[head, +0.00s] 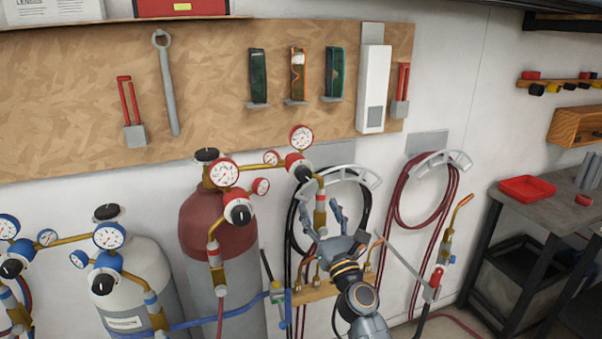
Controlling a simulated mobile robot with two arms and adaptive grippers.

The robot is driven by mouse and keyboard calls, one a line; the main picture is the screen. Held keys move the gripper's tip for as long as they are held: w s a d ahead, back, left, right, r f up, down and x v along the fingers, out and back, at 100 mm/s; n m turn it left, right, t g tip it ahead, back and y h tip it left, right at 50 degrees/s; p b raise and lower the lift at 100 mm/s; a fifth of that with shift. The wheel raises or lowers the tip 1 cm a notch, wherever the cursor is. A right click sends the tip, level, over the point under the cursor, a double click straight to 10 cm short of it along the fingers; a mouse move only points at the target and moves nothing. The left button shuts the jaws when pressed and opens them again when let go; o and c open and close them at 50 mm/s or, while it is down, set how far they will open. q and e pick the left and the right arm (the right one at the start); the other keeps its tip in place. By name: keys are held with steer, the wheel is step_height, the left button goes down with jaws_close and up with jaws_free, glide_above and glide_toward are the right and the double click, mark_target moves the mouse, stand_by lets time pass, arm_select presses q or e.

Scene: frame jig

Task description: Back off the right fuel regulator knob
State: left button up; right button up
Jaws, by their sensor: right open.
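The right fuel regulator (294,158) sits on a brass pipe to the right of the maroon-topped cylinder (215,228). It has a red-rimmed gauge on top and a black-faced knob (303,173) on its front. A second red regulator with a black and white knob (238,213) hangs in front of the cylinder. My right gripper (323,210) is open and seems empty, with its fingers pointing up. In the picture it is below and slightly right of the right knob, apart from it and close to the regulator's outlet fitting. My left gripper is out of view.
Blue regulators (105,262) stand on a grey cylinder (160,265) at left. Coiled hoses (398,205) hang behind and right of my gripper. A brass manifold (315,292) and a torch (437,278) are close to my right arm. A dark table (545,205) stands at right.

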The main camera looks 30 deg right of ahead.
mark_target(305, 177)
steer(key=p+x, duration=0.1)
steer(key=x, duration=1.1)
steer(key=shift+w+f, duration=0.1)
steer(key=c, duration=1.2)
